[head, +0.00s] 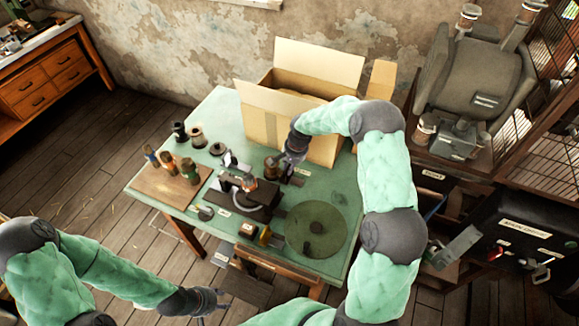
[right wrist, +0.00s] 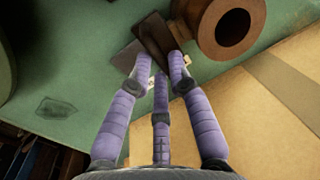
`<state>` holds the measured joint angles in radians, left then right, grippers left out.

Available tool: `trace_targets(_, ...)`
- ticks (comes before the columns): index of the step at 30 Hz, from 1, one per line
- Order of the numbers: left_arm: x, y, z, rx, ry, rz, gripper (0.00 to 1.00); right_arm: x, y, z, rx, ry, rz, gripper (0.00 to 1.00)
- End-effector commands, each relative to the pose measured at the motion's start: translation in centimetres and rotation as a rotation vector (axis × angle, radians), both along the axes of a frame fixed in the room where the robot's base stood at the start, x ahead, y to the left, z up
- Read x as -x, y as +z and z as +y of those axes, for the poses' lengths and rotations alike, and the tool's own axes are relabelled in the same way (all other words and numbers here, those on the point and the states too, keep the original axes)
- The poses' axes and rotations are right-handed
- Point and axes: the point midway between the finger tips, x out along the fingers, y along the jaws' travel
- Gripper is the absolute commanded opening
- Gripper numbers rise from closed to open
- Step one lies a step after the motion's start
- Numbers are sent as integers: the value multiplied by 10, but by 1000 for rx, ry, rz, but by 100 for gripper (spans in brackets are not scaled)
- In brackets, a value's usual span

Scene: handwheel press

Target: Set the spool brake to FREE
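A brown spool (head: 271,166) stands on the green table beside the press. The right wrist view shows it close up as a brown ring (right wrist: 232,28) with a dark hole. A dark brown flat piece (right wrist: 156,38), possibly the brake lever, lies beside it. I cannot read any FREE marking. My right gripper (head: 287,177) is low over the table, just right of the spool. In the wrist view its purple fingers (right wrist: 158,62) are apart, with tips at the flat piece; contact is unclear. My left gripper (head: 214,302) is open and empty, low in front of the table.
An open cardboard box (head: 262,125) stands behind my right gripper, close to it.

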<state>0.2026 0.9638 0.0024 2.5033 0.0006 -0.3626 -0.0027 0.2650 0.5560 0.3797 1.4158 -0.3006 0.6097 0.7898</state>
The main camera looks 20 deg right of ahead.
Motion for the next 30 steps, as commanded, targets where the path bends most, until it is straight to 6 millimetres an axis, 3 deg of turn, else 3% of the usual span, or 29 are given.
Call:
trace_targets(8, 0, 0, 0, 0, 0, 0, 40, 4, 1, -5, 1, -1, -1, 0)
trace_targets(17, 0, 0, 0, 0, 0, 0, 40, 36, 0, -33, 1, -1, -1, 0)
trace_targets(25, 0, 0, 0, 0, 0, 0, 40, 38, 0, -34, 1, 0, 2, 0)
trace_targets(26, 0, 0, 0, 0, 0, 0, 40, 38, 0, -34, 1, 0, 2, 27)
trace_targets(27, 0, 0, 0, 0, 0, 0, 40, 38, 0, -34, 1, 0, 2, 39)
trace_targets(28, 0, 0, 0, 0, 0, 0, 40, 38, 0, -34, 1, 0, 2, 44)
trace_targets(30, 0, 0, 0, 0, 0, 0, 40, 37, 0, -34, 1, 0, 2, 44)
